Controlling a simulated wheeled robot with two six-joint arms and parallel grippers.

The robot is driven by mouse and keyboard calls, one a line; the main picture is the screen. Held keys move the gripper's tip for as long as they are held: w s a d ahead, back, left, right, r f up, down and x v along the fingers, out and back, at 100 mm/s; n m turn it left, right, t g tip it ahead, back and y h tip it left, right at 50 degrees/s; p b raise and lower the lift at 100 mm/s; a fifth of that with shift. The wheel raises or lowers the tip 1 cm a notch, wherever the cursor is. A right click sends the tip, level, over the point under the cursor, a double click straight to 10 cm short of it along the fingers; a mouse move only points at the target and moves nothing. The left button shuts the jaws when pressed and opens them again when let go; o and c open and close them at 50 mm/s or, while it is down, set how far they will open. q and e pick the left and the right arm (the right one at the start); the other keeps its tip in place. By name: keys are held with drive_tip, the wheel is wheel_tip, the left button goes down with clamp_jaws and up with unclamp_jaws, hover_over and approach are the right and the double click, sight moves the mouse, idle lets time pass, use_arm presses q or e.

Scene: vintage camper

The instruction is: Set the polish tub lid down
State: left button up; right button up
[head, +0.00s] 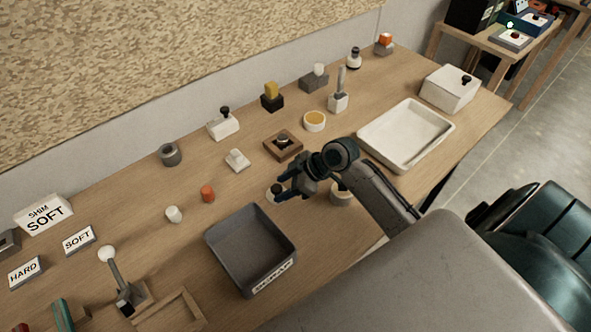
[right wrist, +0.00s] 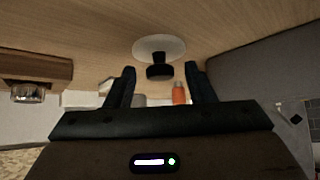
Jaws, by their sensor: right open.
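The polish tub lid is a pale round disc (head: 270,196) with a black knob. It appears to lie flat on the wooden bench, knob up, just behind the dark grey tray. In the right wrist view the pale disc (right wrist: 158,46) rests against the wood, with its knob (right wrist: 159,71) between my fingertips and apart from both. My right gripper (head: 280,189) is open, low over the bench at the lid, and hides part of it. A round white tub with orange-yellow contents (head: 315,121) stands open farther back. My left gripper is not in view.
The dark grey tray (head: 230,231) is close in front of the lid. A wooden block with a dark recess (head: 283,150) stands behind, and a round pale piece (head: 341,199) is partly behind my arm. An orange cylinder (head: 207,194) stands to the left; a white tray (head: 368,145) lies right.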

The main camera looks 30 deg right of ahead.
drive_tip(key=b+v, duration=0.2)
drive_tip(key=v, duration=0.9)
drive_tip(key=shift+s+d+r, duration=0.2)
drive_tip(key=shift+d, duration=0.05)
